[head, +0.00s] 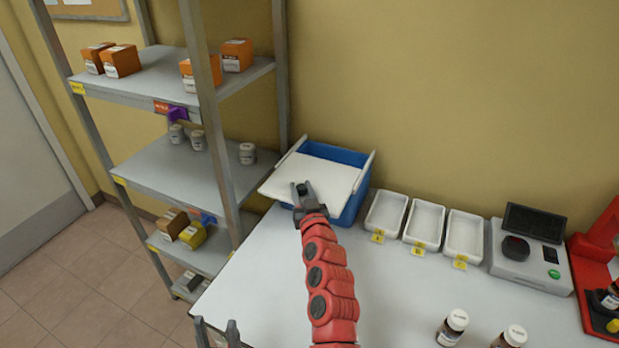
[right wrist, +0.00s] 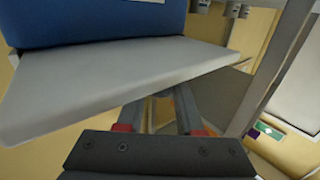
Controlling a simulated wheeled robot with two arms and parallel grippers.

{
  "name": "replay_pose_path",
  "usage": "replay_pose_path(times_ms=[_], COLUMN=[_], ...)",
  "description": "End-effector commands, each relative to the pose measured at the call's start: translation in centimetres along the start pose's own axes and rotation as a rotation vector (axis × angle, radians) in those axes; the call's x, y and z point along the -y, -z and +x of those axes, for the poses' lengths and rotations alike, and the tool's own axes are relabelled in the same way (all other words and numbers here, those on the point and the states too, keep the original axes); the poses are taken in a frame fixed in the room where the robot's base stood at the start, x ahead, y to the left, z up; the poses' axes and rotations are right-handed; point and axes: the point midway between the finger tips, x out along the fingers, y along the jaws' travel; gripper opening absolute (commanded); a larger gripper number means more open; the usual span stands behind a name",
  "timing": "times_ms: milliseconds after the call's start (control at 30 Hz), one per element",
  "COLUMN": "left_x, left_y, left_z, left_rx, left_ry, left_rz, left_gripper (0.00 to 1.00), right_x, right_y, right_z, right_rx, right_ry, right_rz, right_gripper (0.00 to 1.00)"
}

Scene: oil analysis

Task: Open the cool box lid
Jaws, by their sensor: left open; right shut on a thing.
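The cool box is a blue tub (head: 352,157) at the back left of the table against the wall. Its white lid (head: 318,173) sits askew and tilted, jutting past the front left of the tub; part of the blue inside shows behind it. My right gripper (head: 303,190) is at the lid's front edge, shut on it. In the right wrist view the lid (right wrist: 120,75) spans the picture below the blue tub (right wrist: 90,15), and the fingers (right wrist: 160,105) reach to its edge, their tips partly hidden. My left gripper (head: 216,330) is open and empty at the bottom left.
A metal shelf rack (head: 215,130) with boxes and jars stands close on the left. White trays (head: 424,222) and a grey device (head: 530,250) stand to the right of the box. Two bottles (head: 453,328) stand at the front right. The table's middle (head: 400,290) is clear.

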Motion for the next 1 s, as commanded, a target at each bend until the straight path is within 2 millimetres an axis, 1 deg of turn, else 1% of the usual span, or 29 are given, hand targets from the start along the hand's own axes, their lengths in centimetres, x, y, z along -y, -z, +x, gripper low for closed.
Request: replay_pose_path(times_ms=[33,100,300,467,767,800,933,1000], left_x=[0.0,0.0,0.0,0.0,0.0,0.0,0.0,0.0], left_y=[0.0,0.1,0.1,0.1,0.1,0.1,0.1,0.1], left_z=[0.2,0.3,0.5,0.5,0.5,0.5,0.5,0.5], left_rx=[0.0,0.0,0.0,0.0,0.0,0.0,0.0,0.0], left_ry=[0.0,0.0,0.0,0.0,0.0,0.0,0.0,0.0], left_rz=[0.0,0.0,0.0,0.0,0.0,0.0,0.0,0.0], left_gripper=[0.5,0.5,0.5,0.5,0.5,0.5,0.5,0.5], right_x=[0.7,1.3,2.5,2.8,2.8,2.8,2.8,2.8], right_y=[-0.1,0.0,-0.1,0.0,0.0,-0.1,-0.1,-0.1], right_z=[-0.7,-1.5,-3.0,-3.4,-3.4,-3.4,-3.4,-3.4], right_rx=[0.002,0.001,0.001,-0.001,-0.001,-0.001,0.0,0.0], right_ry=[0.003,0.002,0.001,0.001,0.001,0.001,0.001,0.001], right_rz=[0.003,0.002,0.002,0.001,0.001,0.001,0.001,0.0], right_gripper=[0.0,0.0,0.0,0.0,0.0,0.43,0.66,0.66])
